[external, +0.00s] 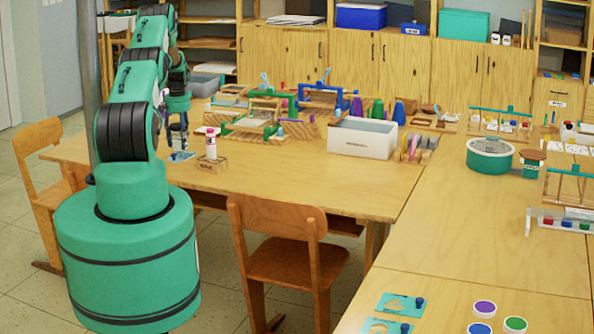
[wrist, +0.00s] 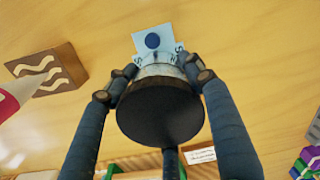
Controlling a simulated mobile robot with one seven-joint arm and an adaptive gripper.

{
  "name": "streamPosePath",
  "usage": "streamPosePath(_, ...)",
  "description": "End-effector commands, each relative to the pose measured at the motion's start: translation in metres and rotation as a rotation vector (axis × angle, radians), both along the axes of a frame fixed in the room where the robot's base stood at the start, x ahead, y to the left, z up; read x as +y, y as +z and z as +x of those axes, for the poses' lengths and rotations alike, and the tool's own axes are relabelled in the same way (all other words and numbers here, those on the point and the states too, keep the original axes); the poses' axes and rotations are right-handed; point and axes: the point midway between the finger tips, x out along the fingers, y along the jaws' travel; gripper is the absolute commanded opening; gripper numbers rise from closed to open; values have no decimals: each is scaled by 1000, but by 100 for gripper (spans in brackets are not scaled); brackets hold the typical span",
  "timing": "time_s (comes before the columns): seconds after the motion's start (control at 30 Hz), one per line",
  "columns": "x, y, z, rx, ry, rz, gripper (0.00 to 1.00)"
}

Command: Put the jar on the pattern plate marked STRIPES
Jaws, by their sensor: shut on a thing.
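My gripper (wrist: 160,78) is shut on a jar (wrist: 160,112), which has a broad dark round end facing the wrist camera and a pale band between the fingers. In the external view my gripper (external: 178,132) is over the left table, and the jar in it is too small to make out clearly. A light blue plate (wrist: 152,40) with a dark blue dot lies just beyond the jar in the wrist view. It also shows below the gripper in the external view (external: 182,156). Parts of letters show near the jar; no full STRIPES mark is readable.
A wooden block (wrist: 48,70) with pale wavy lines lies beside the plate. A white bottle with a red cap (external: 210,144) stands close to the right of the gripper. A white bin (external: 362,138) and colourful racks stand farther back. The table front is clear.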

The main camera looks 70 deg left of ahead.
Motion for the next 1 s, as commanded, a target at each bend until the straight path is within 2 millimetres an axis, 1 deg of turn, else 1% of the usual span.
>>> streamPosePath(0.1, 1, -5, 0, -1, 0, 3, 18)
streamPosePath(0.4, 1, -6, 0, -1, 0, 3, 18)
streamPosePath(0.9, 1, -18, 0, -1, 0, 3, 18)
streamPosePath(0.93, 1, -18, 0, -1, 0, 2, 54)
streamPosePath(0.97, 1, -18, 0, -1, 0, 2, 60)
streamPosePath(1.0, 1, -18, 0, -1, 0, 2, 68)
